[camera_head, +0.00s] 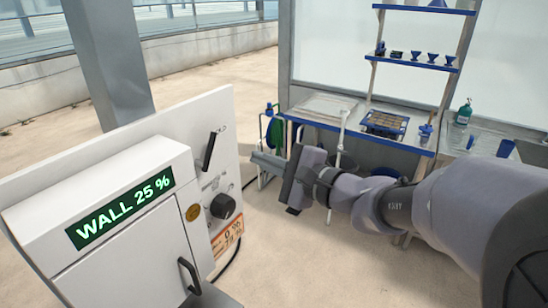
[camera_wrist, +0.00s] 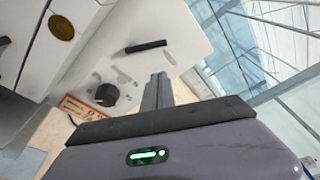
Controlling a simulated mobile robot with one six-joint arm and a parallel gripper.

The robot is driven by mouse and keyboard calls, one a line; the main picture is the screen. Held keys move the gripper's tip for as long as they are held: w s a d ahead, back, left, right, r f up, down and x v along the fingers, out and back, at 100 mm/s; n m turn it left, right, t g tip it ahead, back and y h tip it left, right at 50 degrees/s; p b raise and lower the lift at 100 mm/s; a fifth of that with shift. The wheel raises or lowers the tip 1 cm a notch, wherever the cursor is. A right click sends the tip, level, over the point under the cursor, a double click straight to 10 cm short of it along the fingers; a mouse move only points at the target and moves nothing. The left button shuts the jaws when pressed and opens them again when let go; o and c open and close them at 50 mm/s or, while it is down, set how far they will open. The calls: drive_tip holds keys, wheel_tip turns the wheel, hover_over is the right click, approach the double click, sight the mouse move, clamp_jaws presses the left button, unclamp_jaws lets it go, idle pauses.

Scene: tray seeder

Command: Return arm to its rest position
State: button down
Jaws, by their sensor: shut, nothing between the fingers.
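My gripper (camera_head: 268,162) is in the middle of the head view, at the end of my outstretched grey arm. Its fingers are shut and empty, pointing left toward the white control panel, with a gap seen between them and the panel's right edge in the head view. In the wrist view my gripper's closed fingers (camera_wrist: 157,93) point up the picture toward the panel (camera_wrist: 185,40). The panel carries a black lever (camera_head: 209,150) and a round black knob (camera_head: 223,206). The lever (camera_wrist: 146,46) and knob (camera_wrist: 106,95) also show in the wrist view.
A white cabinet (camera_head: 120,215) with a "WALL 25 %" display and a door handle stands at the left. Behind my arm is a blue-edged bench (camera_head: 325,118) with a seed tray (camera_head: 385,122), shelves and a green bottle (camera_head: 463,112). A grey post (camera_head: 108,60) stands behind the panel. Open floor lies between.

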drive_tip(key=s+a+f+n+g+h+b, duration=0.1)
drive_tip(key=s+a+f+n+g, duration=0.2)
drive_tip(key=s, duration=0.6)
drive_tip(key=s+f+n+g+h+b, duration=0.1)
drive_tip(key=s+f+n+g+b, duration=0.1)
drive_tip(key=s+f+n+g, duration=0.5)
drive_tip(key=s+d+f+t+h, duration=0.1)
drive_tip(key=s+d+f+h, duration=0.1)
drive_tip(key=s+d+h, duration=0.1)
drive_tip(key=s+d+f+t+h+b, duration=0.1)
drive_tip(key=s+d+f+t+h, duration=0.1)
drive_tip(key=s+d+h, duration=0.2)
drive_tip(key=s+d, duration=0.2)
drive_tip(key=d, duration=0.1)
drive_tip(key=shift+s+f+n, duration=0.25)
drive_tip(key=shift+f+n, duration=0.05)
drive_tip(key=shift+f, duration=0.05)
